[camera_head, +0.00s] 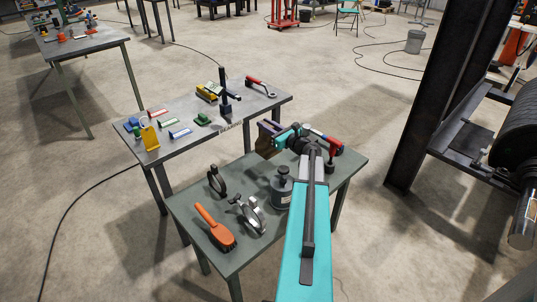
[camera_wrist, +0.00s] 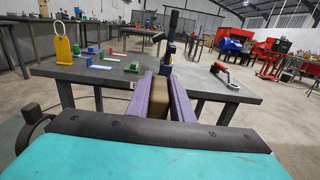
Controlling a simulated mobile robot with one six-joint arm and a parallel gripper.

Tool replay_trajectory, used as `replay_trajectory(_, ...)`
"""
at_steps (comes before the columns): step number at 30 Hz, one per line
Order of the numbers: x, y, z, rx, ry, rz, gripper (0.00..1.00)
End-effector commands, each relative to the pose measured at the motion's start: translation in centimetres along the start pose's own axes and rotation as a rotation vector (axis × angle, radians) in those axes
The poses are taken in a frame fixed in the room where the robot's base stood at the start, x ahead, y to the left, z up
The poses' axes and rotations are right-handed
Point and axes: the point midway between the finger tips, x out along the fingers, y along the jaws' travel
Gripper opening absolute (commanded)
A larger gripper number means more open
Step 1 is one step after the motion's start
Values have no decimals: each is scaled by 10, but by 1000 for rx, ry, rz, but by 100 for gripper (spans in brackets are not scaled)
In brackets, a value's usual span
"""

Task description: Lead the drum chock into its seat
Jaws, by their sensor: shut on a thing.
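My gripper (camera_head: 266,131) is above the far edge of the near table, its purple fingers shut on a brown block, likely the drum chock (camera_head: 266,146). In the wrist view the block (camera_wrist: 155,97) is clasped between the two purple fingers (camera_wrist: 160,98), which hide its sides. A black ribbed drum (camera_head: 517,125) with a bright shaft end is at the right of the head view, far from my gripper. I cannot make out the chock's seat.
The near table (camera_head: 185,205) holds an orange brush (camera_head: 214,226), a grey canister (camera_head: 281,187) and clamps. The farther table (camera_head: 180,150) carries small coloured parts and a dark upright stand (camera_head: 224,95). A thick dark post (camera_head: 440,90) stands left of the drum. Floor between is open.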

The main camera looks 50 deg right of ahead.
Motion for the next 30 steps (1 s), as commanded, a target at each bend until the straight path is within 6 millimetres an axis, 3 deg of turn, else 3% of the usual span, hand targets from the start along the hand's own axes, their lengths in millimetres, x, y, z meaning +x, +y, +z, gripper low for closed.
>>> replay_trajectory(14,0,0,17,-1,-1,0,0)
replay_trajectory(30,0,0,17,0,-1,0,0)
